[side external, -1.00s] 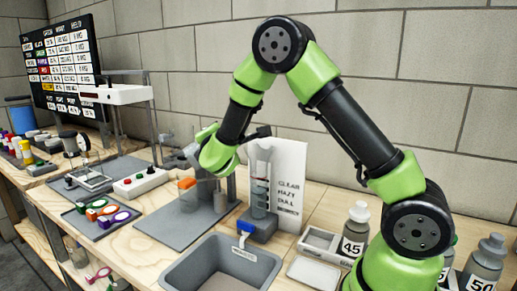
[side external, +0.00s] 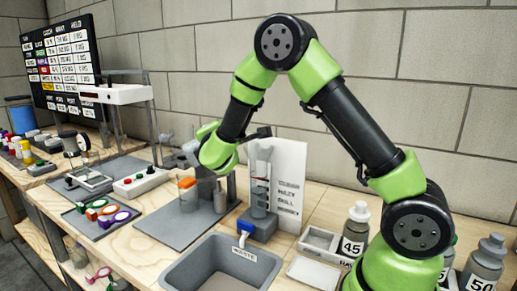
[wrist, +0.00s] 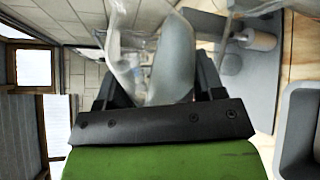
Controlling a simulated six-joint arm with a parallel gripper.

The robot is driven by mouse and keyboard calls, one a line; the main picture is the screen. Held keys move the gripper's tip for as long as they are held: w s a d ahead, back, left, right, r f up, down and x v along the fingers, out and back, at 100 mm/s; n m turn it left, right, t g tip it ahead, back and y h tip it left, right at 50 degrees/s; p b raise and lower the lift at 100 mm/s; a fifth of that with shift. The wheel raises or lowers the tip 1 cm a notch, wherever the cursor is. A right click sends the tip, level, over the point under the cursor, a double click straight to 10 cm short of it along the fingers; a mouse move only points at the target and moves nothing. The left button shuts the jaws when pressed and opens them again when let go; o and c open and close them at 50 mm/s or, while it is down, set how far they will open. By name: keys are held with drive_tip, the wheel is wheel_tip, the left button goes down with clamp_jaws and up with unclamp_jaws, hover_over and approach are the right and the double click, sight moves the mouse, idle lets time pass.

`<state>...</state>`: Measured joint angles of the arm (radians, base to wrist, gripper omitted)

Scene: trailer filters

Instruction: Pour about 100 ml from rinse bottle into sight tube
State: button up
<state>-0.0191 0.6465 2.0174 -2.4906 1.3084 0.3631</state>
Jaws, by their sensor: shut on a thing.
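My gripper (side external: 190,153) is up at the left of the sight tube. In the wrist view its dark jaws (wrist: 163,85) are shut on a smooth grey body (wrist: 174,62), which I take for the rinse bottle. A clear shape shows beside it; I cannot tell whether it is part of the bottle. In the side view the bottle is mostly hidden by my gripper, so its tilt and any flow cannot be told. The sight tube (side external: 260,175) stands upright, clear with red marks, on a grey base with a blue valve.
A grey basin (side external: 270,262) is in front of the sight tube. A white card (side external: 288,180) stands behind it. An orange-lidded jar (side external: 188,196) and a grey cylinder (side external: 220,197) stand below my gripper. Numbered bottles (side external: 355,230) and a white tray (side external: 312,274) are at the right.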

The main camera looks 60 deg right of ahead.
drive_tip(key=shift+a+r+m, duration=0.1)
drive_tip(key=shift+r+m, duration=0.35)
drive_tip(key=shift+m, duration=0.05)
idle(1.2)
drive_tip(key=shift+s+d+r+m+t+y, duration=0.25)
drive_tip(key=shift+d+r+m+t+y, duration=0.1)
drive_tip(key=shift+r+m, duration=0.3)
idle(1.8)
drive_tip(key=shift+f+m, duration=0.1)
drive_tip(key=shift+m, duration=0.15)
idle(0.5)
